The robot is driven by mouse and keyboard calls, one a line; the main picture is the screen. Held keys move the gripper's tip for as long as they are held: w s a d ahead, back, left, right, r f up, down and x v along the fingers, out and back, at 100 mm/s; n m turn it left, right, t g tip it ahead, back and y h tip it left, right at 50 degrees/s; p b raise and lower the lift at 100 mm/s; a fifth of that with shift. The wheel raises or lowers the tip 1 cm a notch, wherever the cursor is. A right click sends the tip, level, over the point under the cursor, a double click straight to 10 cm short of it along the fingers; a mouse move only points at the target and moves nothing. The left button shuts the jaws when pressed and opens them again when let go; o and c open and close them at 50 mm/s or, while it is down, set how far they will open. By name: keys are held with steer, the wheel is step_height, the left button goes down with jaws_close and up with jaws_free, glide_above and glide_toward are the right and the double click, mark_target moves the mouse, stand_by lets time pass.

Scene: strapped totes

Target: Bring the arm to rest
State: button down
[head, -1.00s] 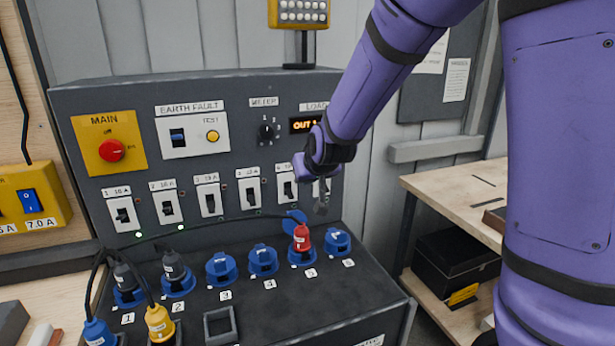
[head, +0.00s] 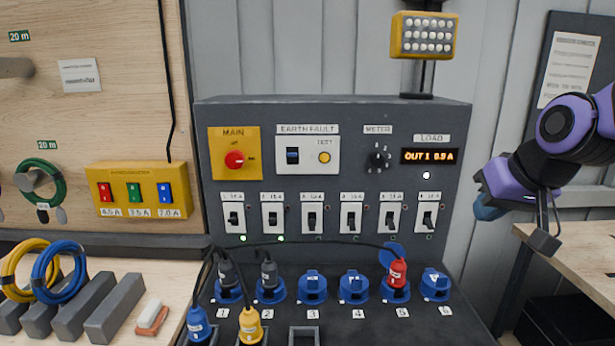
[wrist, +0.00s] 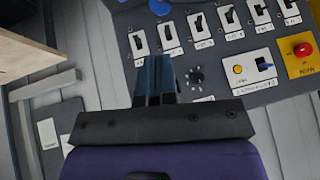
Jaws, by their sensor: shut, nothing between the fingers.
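My purple arm reaches in from the right edge of the head view. My gripper (head: 546,238) hangs in front of the grey wall, to the right of the dark power panel (head: 345,170) and apart from it. In the wrist view my gripper (wrist: 156,65) shows its dark fingers together, with nothing between them. The panel's breaker switches (wrist: 200,25) and meter knob (wrist: 195,76) lie beyond the fingers there. A red plug (head: 397,272) sits in socket 5, and dark plugs stand in sockets 1 and 2.
A wooden bench (head: 575,245) stands at the right, below my gripper. A yellow lamp (head: 422,36) stands on the panel. Open space lies between panel and bench.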

steer(key=s+d+r+g+h, duration=0.1)
steer(key=s+r, duration=0.1)
steer(key=s, duration=1.3)
steer(key=shift+d+r+h, duration=0.2)
steer(key=shift+d+h, duration=0.05)
steer(key=shift+h, duration=0.15)
